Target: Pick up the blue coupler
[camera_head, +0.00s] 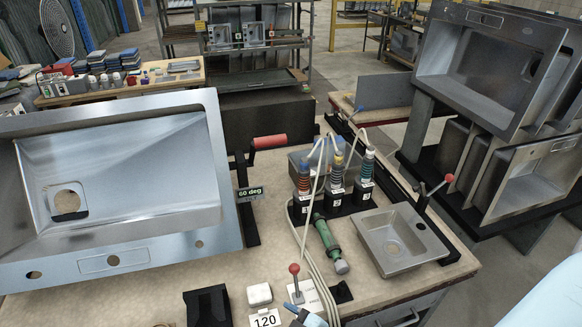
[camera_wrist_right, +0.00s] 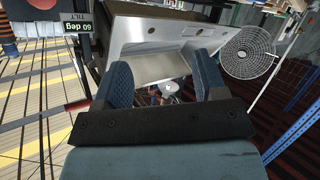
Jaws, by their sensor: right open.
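The middle one best fits the blue coupler, but I cannot be sure. Pale hoses run from their tops. A blue-ended piece (camera_head: 309,316) is cut off at the bottom edge; I cannot tell what it is. My right gripper (camera_wrist_right: 163,78) is open and empty in its wrist view, its two blue fingers apart. My left gripper is not seen.
A large steel sink (camera_head: 130,250) tilts on the left by a "60 deg" sign (camera_head: 250,192). A small grey sink (camera_head: 395,240) sits right of the holder. A green-bodied tool (camera_head: 328,243) lies in front. A red-knobbed lever (camera_head: 295,280) stands near the front.

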